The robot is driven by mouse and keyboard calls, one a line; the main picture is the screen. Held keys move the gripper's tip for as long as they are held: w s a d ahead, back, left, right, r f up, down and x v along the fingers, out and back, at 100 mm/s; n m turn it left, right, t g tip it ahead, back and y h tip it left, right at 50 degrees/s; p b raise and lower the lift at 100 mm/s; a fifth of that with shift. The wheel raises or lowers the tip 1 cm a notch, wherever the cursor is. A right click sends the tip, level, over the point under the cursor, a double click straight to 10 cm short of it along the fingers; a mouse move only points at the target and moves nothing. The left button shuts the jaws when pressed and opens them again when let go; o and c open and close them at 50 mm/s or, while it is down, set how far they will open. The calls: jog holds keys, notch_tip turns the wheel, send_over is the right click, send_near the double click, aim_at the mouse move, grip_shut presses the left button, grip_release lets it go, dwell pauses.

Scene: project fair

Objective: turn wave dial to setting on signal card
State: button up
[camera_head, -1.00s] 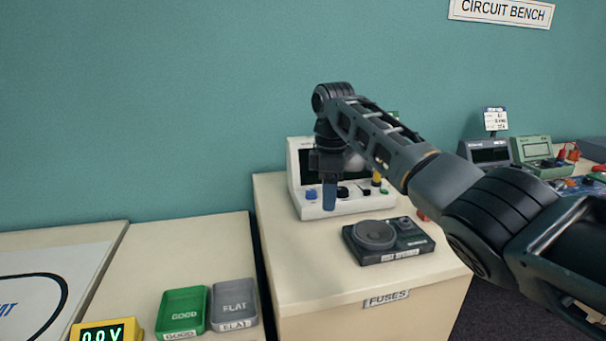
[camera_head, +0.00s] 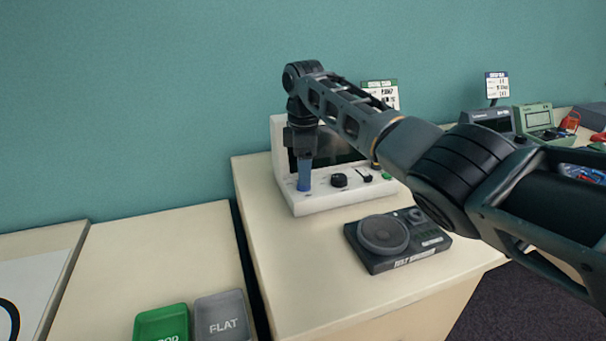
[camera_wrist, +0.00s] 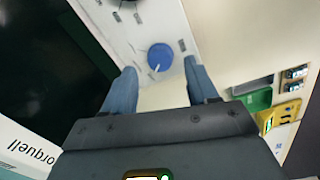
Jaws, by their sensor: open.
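A white console (camera_head: 325,205) with a dark screen stands on the bench by the wall. In the wrist view its blue dial (camera_wrist: 160,57), with a white pointer line, lies between the tips of my open gripper (camera_wrist: 159,68). I cannot tell whether the fingers touch it. In the head view my gripper (camera_head: 304,186) points down at the console's left front and hides the blue dial. A black knob (camera_head: 339,180) sits right of it. I cannot read which dial is labelled wave. A card with a green top (camera_head: 380,88) stands behind my arm, partly hidden; its print is too small to read.
A black speaker unit (camera_head: 383,235) lies in front of the console. Green (camera_head: 160,322) and grey (camera_head: 222,312) trays sit on the lower-left table. Meters (camera_head: 533,118) and a second card (camera_head: 497,86) stand at the right. The bench's left front is clear.

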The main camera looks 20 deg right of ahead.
jog(key=shift+f, duration=1.5)
jog(key=c, duration=1.1)
